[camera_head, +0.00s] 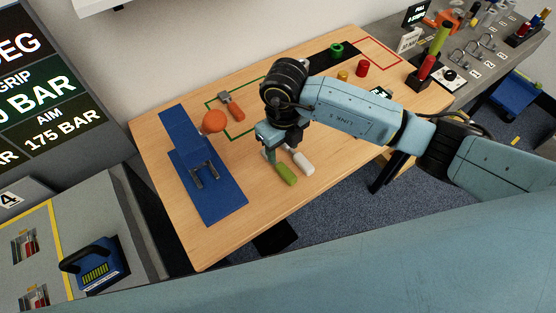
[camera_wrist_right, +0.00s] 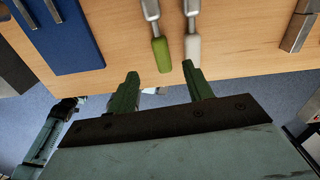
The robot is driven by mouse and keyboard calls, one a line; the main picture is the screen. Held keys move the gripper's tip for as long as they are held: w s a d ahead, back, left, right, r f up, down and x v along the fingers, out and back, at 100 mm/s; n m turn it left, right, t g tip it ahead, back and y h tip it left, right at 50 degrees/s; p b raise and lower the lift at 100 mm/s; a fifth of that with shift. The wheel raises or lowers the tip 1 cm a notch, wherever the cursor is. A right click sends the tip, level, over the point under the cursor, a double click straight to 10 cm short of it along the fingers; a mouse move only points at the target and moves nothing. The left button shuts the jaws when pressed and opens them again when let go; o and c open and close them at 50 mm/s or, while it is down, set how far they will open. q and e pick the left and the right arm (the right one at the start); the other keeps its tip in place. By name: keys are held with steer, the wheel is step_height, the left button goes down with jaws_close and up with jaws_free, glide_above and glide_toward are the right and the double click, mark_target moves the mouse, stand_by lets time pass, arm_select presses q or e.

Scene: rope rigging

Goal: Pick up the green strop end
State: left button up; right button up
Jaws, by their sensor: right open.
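The green strop end (camera_head: 286,174) lies on the wooden table near its front edge, and it also shows in the right wrist view (camera_wrist_right: 161,52) with a metal fitting. A similar white end (camera_head: 303,162) lies close on its right and shows in the wrist view (camera_wrist_right: 193,48). My right gripper (camera_head: 279,153) is over the table by these ends. In the wrist view my right gripper (camera_wrist_right: 160,74) is open and empty, with the green end ahead between its fingertips and the white end ahead of the right fingertip. My left gripper is not in view.
A blue board (camera_head: 221,202) with metal prongs is at the table's left. An orange disc (camera_head: 213,121) and an orange-handled tool (camera_head: 235,108) lie behind. Green (camera_head: 337,49) and red (camera_head: 362,68) pieces are at the back. Bare table (camera_head: 200,244) lies at the front left.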

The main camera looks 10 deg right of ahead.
mark_target(282, 167)
step_height(282, 167, down, 3)
steer(key=shift+s+f, duration=0.1)
steer(key=shift+f, duration=0.3)
step_height(282, 167, down, 3)
steer(key=shift+r, duration=0.2)
steer(key=shift+w+f, duration=0.25)
steer(key=shift+f, duration=1.15)
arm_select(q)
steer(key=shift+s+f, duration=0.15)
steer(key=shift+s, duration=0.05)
arm_select(e)
jaws_close()
